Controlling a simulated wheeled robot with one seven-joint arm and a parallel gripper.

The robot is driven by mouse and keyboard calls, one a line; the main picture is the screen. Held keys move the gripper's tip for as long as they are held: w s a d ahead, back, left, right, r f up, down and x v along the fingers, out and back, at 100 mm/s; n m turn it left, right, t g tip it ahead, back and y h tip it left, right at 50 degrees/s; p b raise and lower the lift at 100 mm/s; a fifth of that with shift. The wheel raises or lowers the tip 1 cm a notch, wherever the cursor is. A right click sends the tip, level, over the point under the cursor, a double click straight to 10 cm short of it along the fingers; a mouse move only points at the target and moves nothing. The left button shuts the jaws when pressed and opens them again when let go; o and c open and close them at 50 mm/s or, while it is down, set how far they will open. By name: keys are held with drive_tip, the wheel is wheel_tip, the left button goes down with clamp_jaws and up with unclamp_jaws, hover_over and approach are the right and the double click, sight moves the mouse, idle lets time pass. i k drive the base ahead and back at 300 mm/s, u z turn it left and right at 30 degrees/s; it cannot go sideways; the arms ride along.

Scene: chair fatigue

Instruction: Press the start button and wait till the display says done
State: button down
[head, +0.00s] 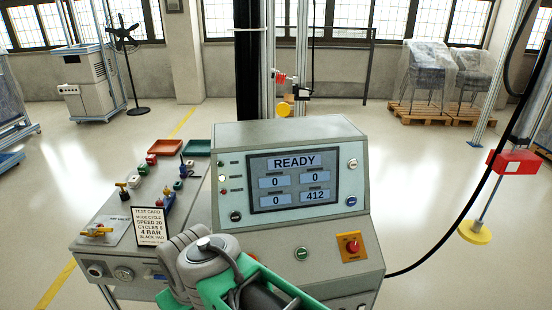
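The display (294,181) on the grey control console reads READY, with 0, 0, 0 and 412 in four boxes below. A round green button (301,254) is on the console's lower face; it looks like the start button, but its label is too small to read. My grey and green arm crosses the bottom of the view, left of and below the green button. My gripper (188,262) seems to be at the arm's upper left end, over the console's left side. Its fingers cannot be made out clearly, nor whether it touches anything. Nothing visible touches the green button.
A red knob on a yellow plate (351,246) is right of the green button. Small knobs surround the display. A test card (151,226), valves and two trays (166,147) are on the left bench. A black cable runs along the right. Wrapped chairs (444,75) stand on pallets behind.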

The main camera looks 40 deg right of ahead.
sight(301, 254)
drive_tip(key=z, duration=1.45)
drive_tip(key=k, duration=0.3)
drive_tip(key=z, duration=0.05)
